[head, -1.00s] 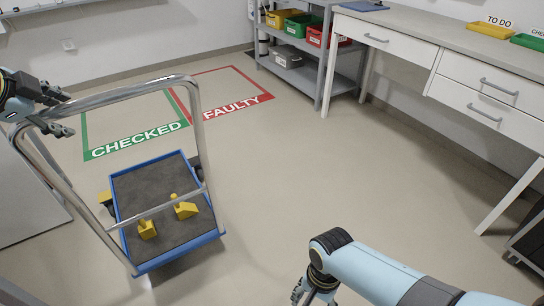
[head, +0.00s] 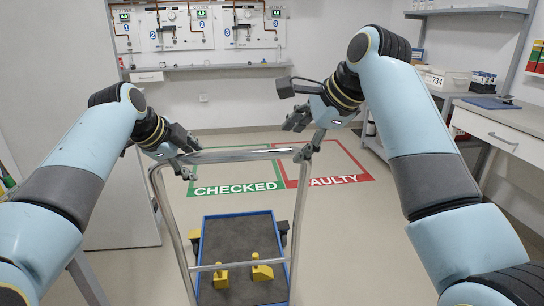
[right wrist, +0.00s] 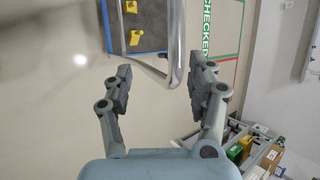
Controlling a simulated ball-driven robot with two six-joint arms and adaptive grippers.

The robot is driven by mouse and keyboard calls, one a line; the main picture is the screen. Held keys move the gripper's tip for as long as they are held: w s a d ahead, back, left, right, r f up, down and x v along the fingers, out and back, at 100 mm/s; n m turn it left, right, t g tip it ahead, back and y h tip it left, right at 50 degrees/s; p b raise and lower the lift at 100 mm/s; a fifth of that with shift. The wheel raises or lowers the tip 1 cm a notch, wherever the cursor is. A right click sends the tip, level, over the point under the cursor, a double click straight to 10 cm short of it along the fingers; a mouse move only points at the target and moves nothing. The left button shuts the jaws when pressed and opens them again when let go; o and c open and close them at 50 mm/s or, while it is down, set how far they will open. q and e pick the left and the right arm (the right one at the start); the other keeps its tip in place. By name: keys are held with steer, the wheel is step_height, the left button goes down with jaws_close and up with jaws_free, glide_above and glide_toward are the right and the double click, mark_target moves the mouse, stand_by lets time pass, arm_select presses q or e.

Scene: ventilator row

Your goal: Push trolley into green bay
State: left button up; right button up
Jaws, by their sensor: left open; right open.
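The trolley has a bent metal handle (head: 235,156) and a blue-rimmed deck (head: 237,214) with a dark mat carrying two yellow pieces (head: 262,270). It stands in front of the green-outlined bay marked CHECKED (head: 237,189). My left gripper (head: 191,158) is open at the left end of the handle's top bar. My right gripper (head: 299,139) is open at the right end. In the right wrist view, the handle (right wrist: 176,50) shows between the spread fingers (right wrist: 162,72); I cannot tell whether they touch it.
The red-outlined bay marked FAULTY (head: 334,181) adjoins the green bay on the right. A white panel (head: 122,200) stands on the left and a white drawer bench (head: 503,138) on the right. The back wall has a shelf (head: 215,68). Floor right of the trolley is clear.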

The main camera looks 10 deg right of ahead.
mark_target(275, 150)
steer(key=shift+w+a+r+x, duration=0.1)
steer(key=shift+w+r+x, duration=0.25)
steer(key=shift+x, duration=1.55)
steer(key=shift+w+a+r+x, duration=0.1)
steer(key=shift+w+r+x, duration=0.2)
steer(key=shift+x, duration=1.6)
steer(key=shift+w+a+r+x, duration=0.15)
steer(key=shift+w+x, duration=0.25)
steer(key=shift+x, duration=1.5)
arm_select(q)
steer(key=shift+c, duration=0.2)
arm_select(e)
steer(key=shift+d, duration=0.1)
steer(key=shift+c, duration=0.2)
arm_select(q)
jaws_close()
arm_select(e)
jaws_close()
